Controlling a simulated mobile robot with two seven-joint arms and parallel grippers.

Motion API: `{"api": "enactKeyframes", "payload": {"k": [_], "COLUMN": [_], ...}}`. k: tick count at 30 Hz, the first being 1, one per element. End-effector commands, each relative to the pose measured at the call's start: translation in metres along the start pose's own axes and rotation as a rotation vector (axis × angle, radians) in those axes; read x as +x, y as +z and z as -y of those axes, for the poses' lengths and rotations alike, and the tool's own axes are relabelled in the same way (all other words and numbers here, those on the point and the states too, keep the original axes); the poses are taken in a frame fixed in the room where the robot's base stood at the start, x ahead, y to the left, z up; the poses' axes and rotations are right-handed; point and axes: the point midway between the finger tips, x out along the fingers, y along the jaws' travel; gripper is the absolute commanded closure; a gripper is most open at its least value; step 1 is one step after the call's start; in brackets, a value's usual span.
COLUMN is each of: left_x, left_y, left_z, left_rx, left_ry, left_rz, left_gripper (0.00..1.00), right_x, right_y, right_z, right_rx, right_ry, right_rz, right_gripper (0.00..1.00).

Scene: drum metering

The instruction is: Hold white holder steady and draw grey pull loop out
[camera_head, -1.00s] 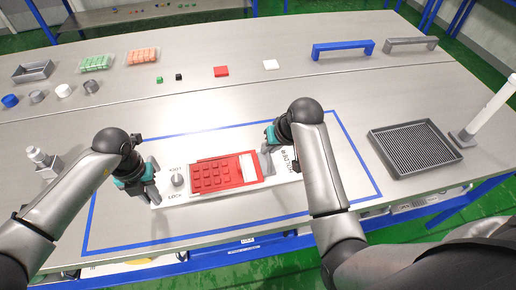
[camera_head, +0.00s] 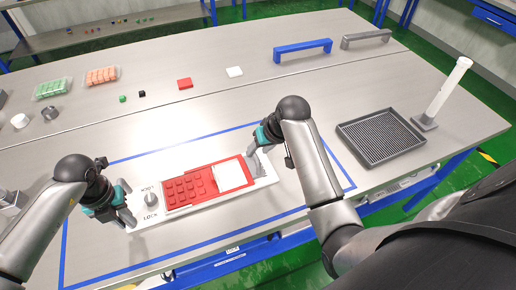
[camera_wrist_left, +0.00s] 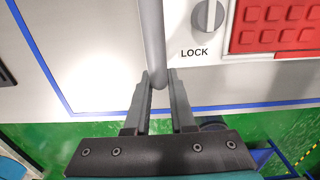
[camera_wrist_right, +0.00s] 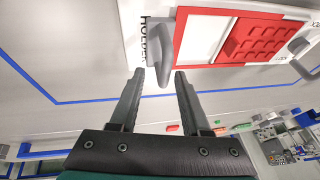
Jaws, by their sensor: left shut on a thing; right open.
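The white holder (camera_head: 262,184) lies flat on the table, with a grey knob (camera_head: 152,199) marked LOCK near its left end. A red insert with raised buttons (camera_head: 186,188) and a white panel (camera_head: 231,176) sits in it. My left gripper (camera_head: 126,215) is shut on a grey upright bar (camera_wrist_left: 152,40) at the holder's left end. The grey pull loop (camera_wrist_right: 163,52) stands at the insert's right end; it is partly hidden by my right gripper in the head view. My right gripper (camera_wrist_right: 160,75) is open, with its fingertips on either side of the loop's end.
A blue line (camera_head: 345,172) frames the work area. A dark ribbed tray (camera_head: 380,140) and a white cylinder on a grey base (camera_head: 448,88) stand to the right. Blue (camera_head: 303,48) and grey (camera_head: 366,36) handles and small blocks lie at the back.

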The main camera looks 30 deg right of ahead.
Motion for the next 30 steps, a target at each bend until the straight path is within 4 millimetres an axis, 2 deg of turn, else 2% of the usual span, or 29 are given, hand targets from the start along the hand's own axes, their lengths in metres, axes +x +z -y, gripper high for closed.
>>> {"api": "enactKeyframes", "payload": {"k": [8,11,24,30], "left_x": [-0.001,-0.001,-0.001,-0.001], "left_y": [0.001,0.001,0.001,0.001], "left_z": [0.0,0.0,0.001,0.002], "left_rx": [-0.001,-0.001,0.001,0.002], "left_ry": [0.001,0.001,-0.002,-0.002], "left_rz": [0.002,0.001,0.001,0.001], "left_gripper": [1.0,1.0,1.0,1.0], "right_x": [-0.008,-0.02,-0.098,-0.117], "right_y": [-0.001,-0.001,-0.001,-0.001], "right_z": [0.001,0.001,0.0,0.0], "right_rx": [-0.001,-0.002,-0.001,-0.001], "right_ry": [-0.003,-0.001,0.001,0.0], "right_rz": [-0.002,-0.004,-0.003,-0.002], "right_gripper": [0.53,0.53,0.53,0.53]}}
